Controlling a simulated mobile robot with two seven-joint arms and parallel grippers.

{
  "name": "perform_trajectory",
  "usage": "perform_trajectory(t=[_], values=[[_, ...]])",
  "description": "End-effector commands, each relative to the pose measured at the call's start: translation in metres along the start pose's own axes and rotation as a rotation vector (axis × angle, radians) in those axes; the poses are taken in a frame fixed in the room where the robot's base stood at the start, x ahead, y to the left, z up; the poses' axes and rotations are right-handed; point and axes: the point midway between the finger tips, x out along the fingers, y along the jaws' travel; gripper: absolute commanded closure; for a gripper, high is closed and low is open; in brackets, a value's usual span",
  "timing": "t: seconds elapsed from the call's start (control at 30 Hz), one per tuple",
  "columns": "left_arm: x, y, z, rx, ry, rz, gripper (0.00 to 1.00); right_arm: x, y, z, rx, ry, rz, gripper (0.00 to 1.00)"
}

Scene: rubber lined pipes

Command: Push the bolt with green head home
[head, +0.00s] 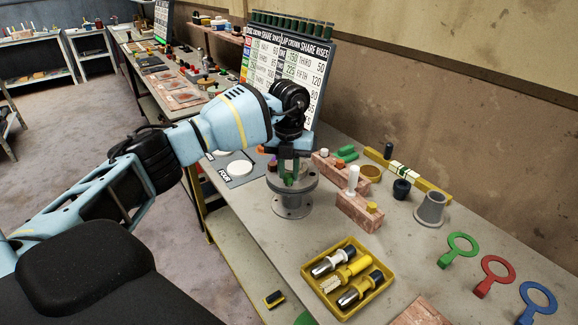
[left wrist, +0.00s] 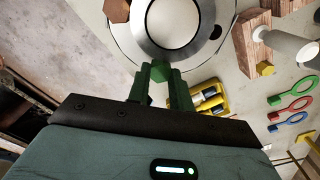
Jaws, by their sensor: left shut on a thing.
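A grey flanged pipe (head: 292,206) stands upright on the bench, and its round flange with a pale centre (left wrist: 172,22) fills the top of the left wrist view. My left gripper (head: 290,178) points down at the flange's near rim. Its green fingers (left wrist: 158,82) are shut on the bolt with green head (left wrist: 160,70), at the flange's edge. The bolt's shank is hidden, so I cannot tell how deep it sits. A brown hexagonal bolt head (left wrist: 117,10) shows on the flange. My right gripper is in neither view.
A yellow tray (head: 352,296) with several metal tools lies in front of the pipe. Wooden blocks (head: 358,212) with pegs stand close to its right. A price board (head: 285,62) stands behind.

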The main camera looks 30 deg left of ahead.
Motion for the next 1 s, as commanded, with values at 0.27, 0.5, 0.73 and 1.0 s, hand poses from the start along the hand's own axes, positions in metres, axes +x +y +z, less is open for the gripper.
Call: perform_trajectory(t=[0.27,0.5,0.73,1.0], values=[[0.0015,0.0002,0.0001,0.0,-0.001,0.0,1.0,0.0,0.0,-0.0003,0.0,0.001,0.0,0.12],[0.0015,0.0001,0.0001,0.0,-0.001,0.0,1.0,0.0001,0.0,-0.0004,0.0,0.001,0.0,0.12],[0.0042,0.0001,0.0001,0.0,-0.001,0.0,1.0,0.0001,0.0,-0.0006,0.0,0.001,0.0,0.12],[0.0088,0.0,0.0002,0.0,-0.001,0.0,1.0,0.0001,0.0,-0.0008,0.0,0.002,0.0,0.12]])
